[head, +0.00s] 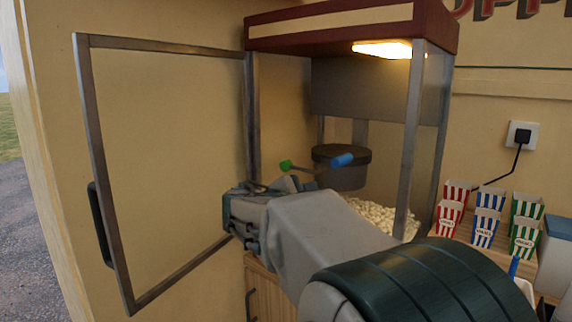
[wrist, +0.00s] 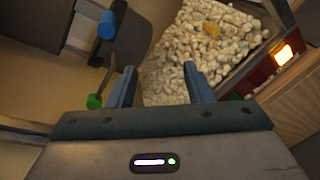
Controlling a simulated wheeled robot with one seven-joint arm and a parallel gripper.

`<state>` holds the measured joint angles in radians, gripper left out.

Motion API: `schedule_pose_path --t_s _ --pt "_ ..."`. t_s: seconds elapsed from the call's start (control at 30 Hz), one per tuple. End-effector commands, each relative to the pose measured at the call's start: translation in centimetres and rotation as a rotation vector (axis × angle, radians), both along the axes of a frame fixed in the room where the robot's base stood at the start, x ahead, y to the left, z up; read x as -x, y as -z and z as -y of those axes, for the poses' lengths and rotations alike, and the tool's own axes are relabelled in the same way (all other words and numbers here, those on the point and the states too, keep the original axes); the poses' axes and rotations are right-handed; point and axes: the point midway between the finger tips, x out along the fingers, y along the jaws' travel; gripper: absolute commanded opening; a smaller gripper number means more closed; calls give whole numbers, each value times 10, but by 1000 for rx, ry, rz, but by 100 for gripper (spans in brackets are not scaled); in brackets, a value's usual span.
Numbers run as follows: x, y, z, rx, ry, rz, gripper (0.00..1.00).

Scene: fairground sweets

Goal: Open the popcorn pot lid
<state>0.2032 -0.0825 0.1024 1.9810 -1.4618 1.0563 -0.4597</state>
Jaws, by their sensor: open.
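The dark popcorn pot (head: 341,170) hangs inside the popcorn machine; its flat top looks covered by the lid (head: 341,152). A blue grip (head: 343,160) shows in front of the pot, and a green knob (head: 286,165) on a thin rod shows to its left. In the wrist view, the blue grip (wrist: 107,25) is at upper left and the green knob (wrist: 95,101) is just left of the left finger. My gripper (wrist: 162,86) is open, with nothing between its fingers. In the head view it is at the machine's open front, below and left of the pot.
The machine's framed door (head: 112,180) stands open to the left, with a dark handle (head: 101,222). Loose popcorn (head: 375,213) covers the machine floor. A metal post (head: 409,140) stands right of the pot. Several striped boxes (head: 487,218) stand on the right.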

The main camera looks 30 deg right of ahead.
Motion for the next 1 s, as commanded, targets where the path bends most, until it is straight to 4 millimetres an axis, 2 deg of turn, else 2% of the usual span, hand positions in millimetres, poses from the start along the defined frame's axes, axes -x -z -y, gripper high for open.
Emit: schedule_pose_path --t_s 0.1,0.3,0.47,0.8,1.0 --pt "-22 -26 11 160 -30 -50 47" --pt "-38 -49 17 289 -51 -90 47" --pt "-44 -52 31 301 -50 -94 47" --pt "-70 -51 97 298 -48 -95 47" --pt "-84 -51 127 297 -49 -93 47"
